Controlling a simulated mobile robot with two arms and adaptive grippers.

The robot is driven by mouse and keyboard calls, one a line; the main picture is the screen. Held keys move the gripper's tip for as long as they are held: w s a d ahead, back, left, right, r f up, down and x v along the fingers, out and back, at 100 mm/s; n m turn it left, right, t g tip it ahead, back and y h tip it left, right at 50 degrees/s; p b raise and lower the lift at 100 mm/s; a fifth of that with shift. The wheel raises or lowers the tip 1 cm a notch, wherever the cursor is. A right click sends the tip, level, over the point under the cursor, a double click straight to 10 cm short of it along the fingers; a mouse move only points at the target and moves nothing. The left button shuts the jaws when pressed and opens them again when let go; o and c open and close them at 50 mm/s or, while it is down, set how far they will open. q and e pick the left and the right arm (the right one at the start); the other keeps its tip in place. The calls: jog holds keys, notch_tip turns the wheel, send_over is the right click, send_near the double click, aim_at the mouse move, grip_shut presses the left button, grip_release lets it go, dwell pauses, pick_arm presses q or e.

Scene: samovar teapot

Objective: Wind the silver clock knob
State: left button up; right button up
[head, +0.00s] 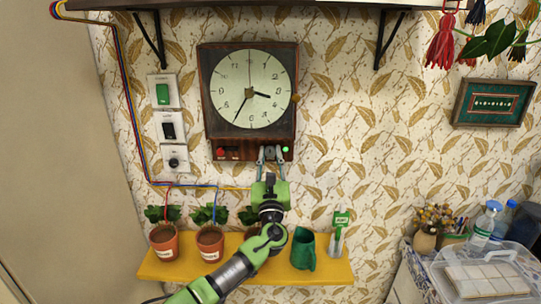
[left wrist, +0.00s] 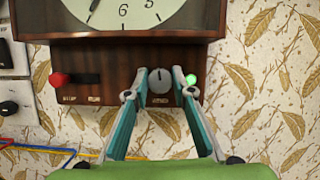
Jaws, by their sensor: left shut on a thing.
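The wall clock (head: 248,95) has a dark wooden case and a pale round dial. The silver clock knob (left wrist: 159,80) sits on the strip below the dial, its dark pointer mark upright. It also shows small in the head view (head: 270,151). My left gripper (head: 270,154) reaches up from below and is shut on the knob, with one fingertip at each side of it. The gripper's teal fingers fill the lower middle of the left wrist view (left wrist: 160,78). My right gripper is not in view.
A lit green button (left wrist: 190,80) is close right of the gripper, and a red slider knob (left wrist: 58,79) is left. Wall switches (head: 163,92) are left of the clock.

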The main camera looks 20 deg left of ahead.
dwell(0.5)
pick_arm(q)
jog(key=o, duration=1.1)
jog(key=v, duration=1.2)
jog(key=shift+a, duration=0.1)
